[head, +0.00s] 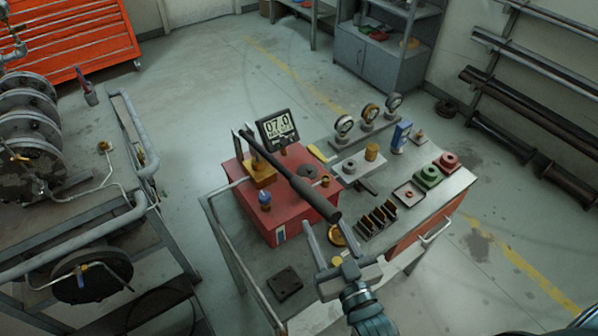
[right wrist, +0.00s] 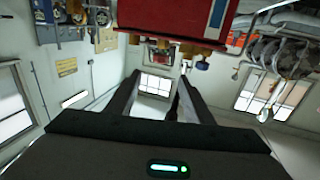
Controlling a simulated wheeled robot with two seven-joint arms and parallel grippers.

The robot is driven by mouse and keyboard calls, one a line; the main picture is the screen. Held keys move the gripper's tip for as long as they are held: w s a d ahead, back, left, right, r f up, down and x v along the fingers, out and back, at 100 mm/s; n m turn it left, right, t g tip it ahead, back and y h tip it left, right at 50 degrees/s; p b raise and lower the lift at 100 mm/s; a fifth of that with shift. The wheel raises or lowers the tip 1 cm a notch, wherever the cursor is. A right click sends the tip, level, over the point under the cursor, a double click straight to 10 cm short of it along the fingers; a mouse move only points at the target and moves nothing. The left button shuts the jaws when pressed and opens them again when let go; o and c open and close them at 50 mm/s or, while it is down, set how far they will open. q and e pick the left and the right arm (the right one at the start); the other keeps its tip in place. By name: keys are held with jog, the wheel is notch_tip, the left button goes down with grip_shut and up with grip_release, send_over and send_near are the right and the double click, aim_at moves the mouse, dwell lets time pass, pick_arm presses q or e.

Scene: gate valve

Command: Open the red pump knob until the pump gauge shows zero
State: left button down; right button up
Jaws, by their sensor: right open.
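The red pump (head: 262,215) stands on the workbench with a long black lever (head: 298,182) slanting across it. Its gauge display (head: 280,127) stands behind and reads about 07.0; the smaller text is not legible. A small blue knob (head: 265,198) sits on the pump's front left. I cannot make out a separate red knob. My right gripper (head: 332,228) is open and empty, in front of the pump and near the lever's end. In the right wrist view its fingers (right wrist: 158,80) are apart, with the red pump body (right wrist: 170,14) above them. My left gripper is out of view.
Round gauges on a stand (head: 368,125), a green block (head: 428,177), a red block (head: 447,161) and a slotted black rack (head: 377,218) crowd the bench's right side. A dark block (head: 285,282) lies at the front left. Pipework (head: 130,215) stands left of the bench.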

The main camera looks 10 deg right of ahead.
jog(key=shift+w, duration=0.2)
jog(key=w+p, duration=0.1)
jog(key=w, duration=0.4)
jog(key=w+a+p, duration=0.1)
jog(key=w+p, duration=0.1)
jog(key=w, duration=0.3)
jog(key=w+a+p, duration=0.1)
jog(key=w+p, duration=0.1)
jog(key=w, duration=0.3)
jog(key=shift+w, duration=0.3)
jog(key=shift+w+a, duration=0.1)
jog(key=shift+w, duration=0.55)
jog(key=c, duration=1)
